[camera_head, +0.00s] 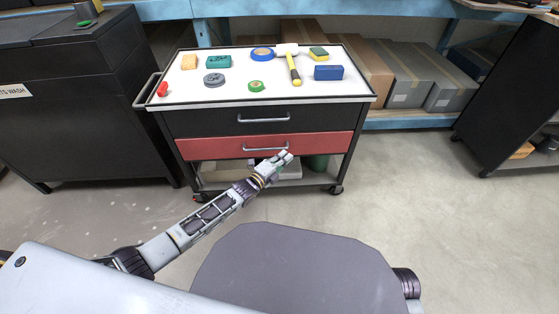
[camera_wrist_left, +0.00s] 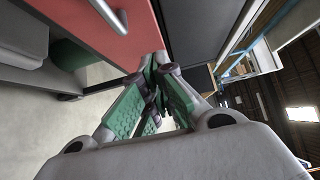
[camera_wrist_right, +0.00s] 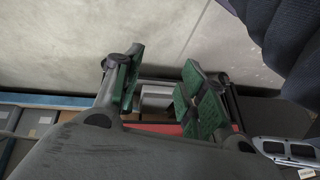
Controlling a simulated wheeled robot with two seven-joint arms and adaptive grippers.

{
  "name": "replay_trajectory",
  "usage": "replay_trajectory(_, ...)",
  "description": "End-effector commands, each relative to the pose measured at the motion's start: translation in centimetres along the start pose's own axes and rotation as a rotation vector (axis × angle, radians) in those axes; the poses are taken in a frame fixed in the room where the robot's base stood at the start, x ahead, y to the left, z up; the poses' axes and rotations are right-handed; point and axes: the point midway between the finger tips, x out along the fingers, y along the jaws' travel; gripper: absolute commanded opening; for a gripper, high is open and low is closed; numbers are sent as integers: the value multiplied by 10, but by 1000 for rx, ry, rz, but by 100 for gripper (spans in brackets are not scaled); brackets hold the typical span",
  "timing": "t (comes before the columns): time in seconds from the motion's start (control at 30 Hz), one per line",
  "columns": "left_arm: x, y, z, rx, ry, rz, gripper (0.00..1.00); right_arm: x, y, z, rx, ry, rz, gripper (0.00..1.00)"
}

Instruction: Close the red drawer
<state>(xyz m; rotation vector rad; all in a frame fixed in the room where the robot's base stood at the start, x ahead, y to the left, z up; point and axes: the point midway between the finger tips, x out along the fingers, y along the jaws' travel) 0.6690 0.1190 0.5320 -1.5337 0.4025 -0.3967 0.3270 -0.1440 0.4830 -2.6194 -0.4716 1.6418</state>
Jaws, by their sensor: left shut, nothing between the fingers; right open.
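The red drawer (camera_head: 220,147) is the lower drawer of a tool cart, below a black drawer (camera_head: 200,121). Its front looks flush or nearly flush with the cart; I cannot tell whether a small gap remains. It has a silver bar handle (camera_head: 266,148). My left gripper (camera_head: 284,157) is shut and empty at the drawer front, just below and right of the handle. In the left wrist view its closed fingertips (camera_wrist_left: 157,75) are close to the red front (camera_wrist_left: 115,38); contact is unclear. My right gripper (camera_wrist_right: 158,88) is open and empty, seen only in its own wrist view.
The cart's white top (camera_head: 225,92) holds a hammer (camera_head: 292,66), tape rolls and several small blocks. A black cabinet (camera_head: 85,125) stands left, and a dark shelf unit (camera_head: 505,95) right. Boxes (camera_head: 408,75) sit behind. The floor (camera_head: 430,190) right of the cart is clear.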

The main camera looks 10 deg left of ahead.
Motion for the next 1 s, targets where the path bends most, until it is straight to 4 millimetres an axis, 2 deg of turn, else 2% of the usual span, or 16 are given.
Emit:
replay_trajectory(0.2, -19, -1, 0, 0, 0, 1, 0, -15, 1, -5, -8, -27, 14, 41)
replay_trajectory(0.4, -28, -1, 0, 1, 0, 0, 0, -22, 2, -6, -12, -40, 23, 41)
replay_trajectory(1.0, -30, 0, 0, 0, 0, -1, 0, -23, 2, -6, -12, -44, 23, 41)
